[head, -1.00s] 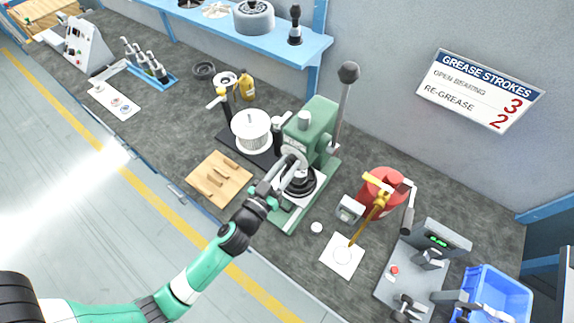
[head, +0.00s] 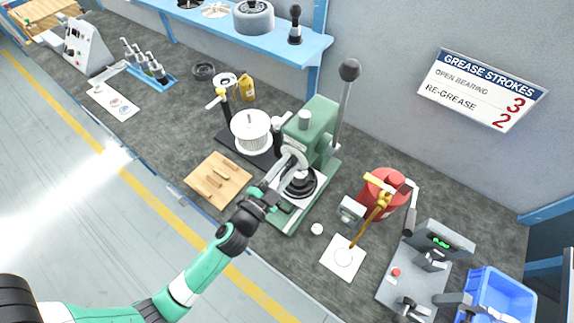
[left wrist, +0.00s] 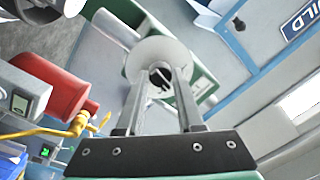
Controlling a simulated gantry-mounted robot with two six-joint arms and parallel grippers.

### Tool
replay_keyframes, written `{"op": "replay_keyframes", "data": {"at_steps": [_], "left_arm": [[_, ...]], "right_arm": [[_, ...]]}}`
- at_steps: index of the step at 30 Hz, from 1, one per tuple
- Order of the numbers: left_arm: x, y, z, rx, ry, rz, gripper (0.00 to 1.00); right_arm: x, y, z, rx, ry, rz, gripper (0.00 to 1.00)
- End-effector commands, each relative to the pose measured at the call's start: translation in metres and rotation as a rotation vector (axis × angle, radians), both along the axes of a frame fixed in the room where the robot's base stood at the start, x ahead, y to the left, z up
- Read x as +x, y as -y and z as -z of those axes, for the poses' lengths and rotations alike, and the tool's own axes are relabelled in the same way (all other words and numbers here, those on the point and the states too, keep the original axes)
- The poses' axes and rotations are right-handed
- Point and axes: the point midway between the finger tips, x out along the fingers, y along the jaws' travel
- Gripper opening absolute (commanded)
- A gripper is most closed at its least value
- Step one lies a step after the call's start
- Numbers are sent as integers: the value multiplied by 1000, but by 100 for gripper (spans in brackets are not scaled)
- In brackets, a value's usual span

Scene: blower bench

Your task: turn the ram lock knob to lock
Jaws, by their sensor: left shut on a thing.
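The green bench press (head: 318,118) stands mid-bench, with a pale round disc (head: 293,160) on its front. In the left wrist view, the pale disc (left wrist: 135,65) lies behind a small dark knob (left wrist: 160,72) at its centre. My left gripper (head: 284,166) reaches up to the press front from the lower left. In the left wrist view, the left gripper (left wrist: 161,82) has its two fingers on either side of the dark knob, shut on it. The fingers partly hide the knob, and I cannot read any lock mark. My right gripper is not in view.
The press lever (head: 345,100) rises behind. A white filter-like cylinder (head: 251,131) and a wooden board (head: 218,196) stand left. A red container (head: 384,188), a white sheet (head: 343,272) and a blue bin (head: 515,291) lie right. A blue shelf (head: 235,38) is above.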

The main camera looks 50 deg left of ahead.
Motion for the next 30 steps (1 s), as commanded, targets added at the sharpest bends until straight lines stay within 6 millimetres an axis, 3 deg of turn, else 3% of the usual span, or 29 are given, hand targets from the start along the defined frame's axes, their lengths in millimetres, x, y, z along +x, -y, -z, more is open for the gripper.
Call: {"op": "replay_keyframes", "data": {"at_steps": [15, 30], "left_arm": [[0, -1, -1, 419, -91, -1, 0], [0, 0, 0, 558, -120, 1, 0]], "right_arm": [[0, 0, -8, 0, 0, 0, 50], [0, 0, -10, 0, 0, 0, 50]]}}
